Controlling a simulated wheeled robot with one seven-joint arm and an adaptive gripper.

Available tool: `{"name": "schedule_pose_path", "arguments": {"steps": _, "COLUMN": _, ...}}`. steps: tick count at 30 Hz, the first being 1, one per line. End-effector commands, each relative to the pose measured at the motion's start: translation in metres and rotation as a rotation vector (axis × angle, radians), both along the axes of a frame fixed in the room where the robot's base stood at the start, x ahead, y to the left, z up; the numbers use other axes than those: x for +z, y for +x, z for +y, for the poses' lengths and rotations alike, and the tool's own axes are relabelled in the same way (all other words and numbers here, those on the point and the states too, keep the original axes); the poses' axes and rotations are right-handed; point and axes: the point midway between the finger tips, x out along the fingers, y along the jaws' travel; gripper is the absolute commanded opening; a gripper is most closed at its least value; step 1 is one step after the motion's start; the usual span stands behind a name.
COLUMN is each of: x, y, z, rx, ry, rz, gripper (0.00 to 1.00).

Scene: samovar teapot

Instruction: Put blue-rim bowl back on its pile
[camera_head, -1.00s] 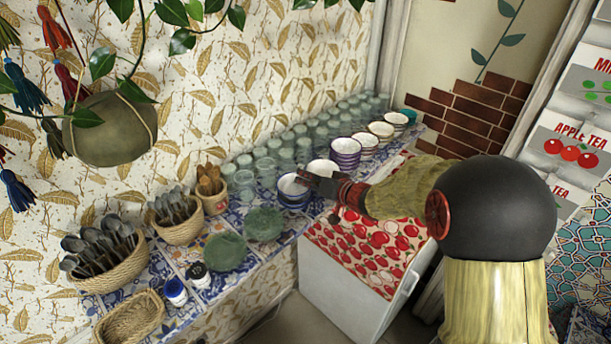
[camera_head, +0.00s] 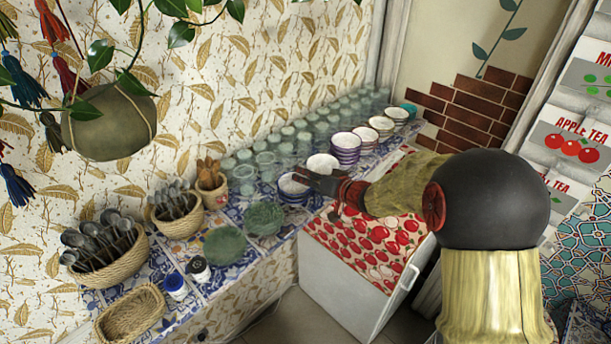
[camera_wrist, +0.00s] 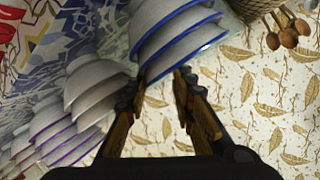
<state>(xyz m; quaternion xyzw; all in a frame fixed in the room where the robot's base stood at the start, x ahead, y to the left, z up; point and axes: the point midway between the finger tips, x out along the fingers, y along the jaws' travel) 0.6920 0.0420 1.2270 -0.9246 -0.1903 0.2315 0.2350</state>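The blue-rim bowls (camera_head: 292,196) are stacked on the tiled ledge in the head view. In the wrist view the white bowls with blue rims (camera_wrist: 178,38) fill the top middle, nested and tilted in the picture. My gripper (camera_head: 308,178) is at the right side of this stack, by the top bowl. In the wrist view my gripper (camera_wrist: 161,76) has its two fingers apart, with the tips at the rim of the nearest blue-rim bowl. No bowl is visibly clamped between them. The exact contact is unclear, and the arm hides part of the scene behind the gripper.
Purple-rim bowls (camera_head: 345,152) and a white bowl (camera_head: 321,165) stand close behind the blue stack. Rows of glasses (camera_head: 262,160) line the wall. Green plates (camera_head: 264,218) and spoon baskets (camera_head: 122,257) are to the left. A red-topped white chest (camera_head: 345,285) stands in front.

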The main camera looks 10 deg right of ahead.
Motion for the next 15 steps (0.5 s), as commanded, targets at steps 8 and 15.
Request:
{"name": "schedule_pose_path", "arguments": {"steps": 8, "x": -0.0003, "y": -0.0001, "z": -0.0001, "rx": 0.0, "ry": 0.0, "rz": 0.0, "gripper": 0.32}}
{"name": "schedule_pose_path", "arguments": {"steps": 15, "x": 0.0027, "y": -0.0074, "z": -0.0052, "rx": -0.002, "ry": -0.001, "rz": 0.001, "gripper": 0.32}}
